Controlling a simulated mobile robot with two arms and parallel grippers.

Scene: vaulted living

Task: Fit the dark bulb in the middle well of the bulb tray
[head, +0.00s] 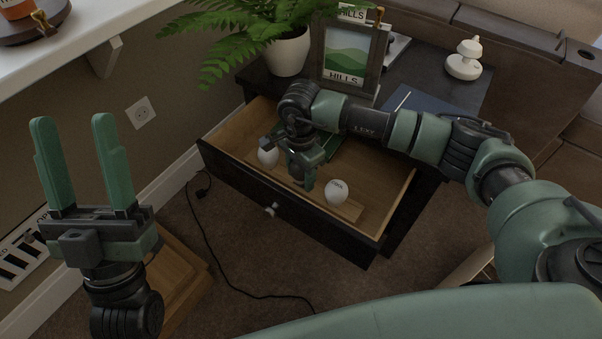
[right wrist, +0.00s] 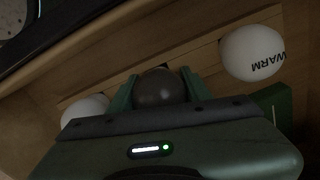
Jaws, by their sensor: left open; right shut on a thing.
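The bulb tray (head: 347,211) is a wooden strip inside the open drawer; it also shows in the right wrist view (right wrist: 206,60). Two white bulbs stand at its ends, one on the left (head: 267,157) and one on the right (head: 338,191). My right gripper (head: 305,182) points down between them. In the right wrist view it is shut on the dark bulb (right wrist: 160,88), over the middle of the tray. The middle well is hidden, and I cannot tell whether the bulb is seated. My left gripper (head: 75,122) is open and empty, well left of the drawer.
The drawer (head: 300,217) juts from a dark cabinet (head: 262,75). A green item (head: 332,146) lies in the drawer behind the tray. A potted fern (head: 289,54), a picture frame (head: 348,60) and a white lamp-like object (head: 464,62) stand on top. A wooden box (head: 183,267) is below my left gripper.

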